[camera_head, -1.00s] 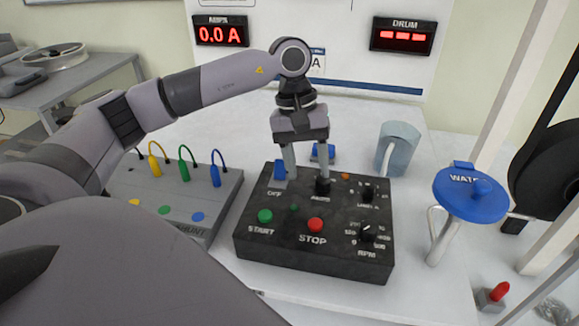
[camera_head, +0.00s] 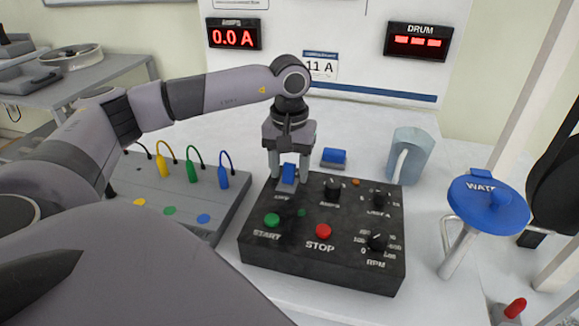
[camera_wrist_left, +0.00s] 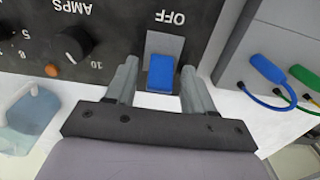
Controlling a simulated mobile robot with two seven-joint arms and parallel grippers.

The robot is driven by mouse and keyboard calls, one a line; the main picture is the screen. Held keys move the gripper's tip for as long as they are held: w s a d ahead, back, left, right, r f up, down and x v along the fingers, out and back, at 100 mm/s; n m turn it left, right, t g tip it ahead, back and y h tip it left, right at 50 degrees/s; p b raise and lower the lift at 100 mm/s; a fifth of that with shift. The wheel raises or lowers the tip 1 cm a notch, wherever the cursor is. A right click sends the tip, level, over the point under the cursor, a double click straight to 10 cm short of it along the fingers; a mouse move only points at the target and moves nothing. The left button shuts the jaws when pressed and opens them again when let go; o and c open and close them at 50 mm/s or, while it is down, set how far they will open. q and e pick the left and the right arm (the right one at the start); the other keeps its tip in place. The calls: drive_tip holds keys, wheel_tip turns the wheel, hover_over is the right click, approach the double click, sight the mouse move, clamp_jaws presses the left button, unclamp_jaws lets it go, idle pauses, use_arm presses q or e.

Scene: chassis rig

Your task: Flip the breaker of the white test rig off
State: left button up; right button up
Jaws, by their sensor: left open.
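The black control box (camera_head: 320,262) sits on the white rig's bench. Its breaker is a blue lever (camera_head: 289,174) at the box's back left corner; it also shows in the left wrist view (camera_wrist_left: 160,73), beside the word OFF. My left gripper (camera_head: 289,180) is over the breaker, pointing down. Its fingers are apart, one on each side of the blue lever, with a gap visible on both sides in the wrist view. Whether the fingertips touch the box is unclear. My right gripper is not in view.
A grey box with coloured leads (camera_head: 180,195) stands left of the control box. AMPS knob (camera_head: 332,187), START (camera_head: 272,220) and STOP (camera_head: 323,231) buttons are close by. A blue block (camera_head: 334,158) and grey-blue jug (camera_head: 405,155) are behind. The amps display (camera_head: 233,34) reads 0.0 A.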

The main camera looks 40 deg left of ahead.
sight(288, 177)
use_arm(q)
clamp_jaws()
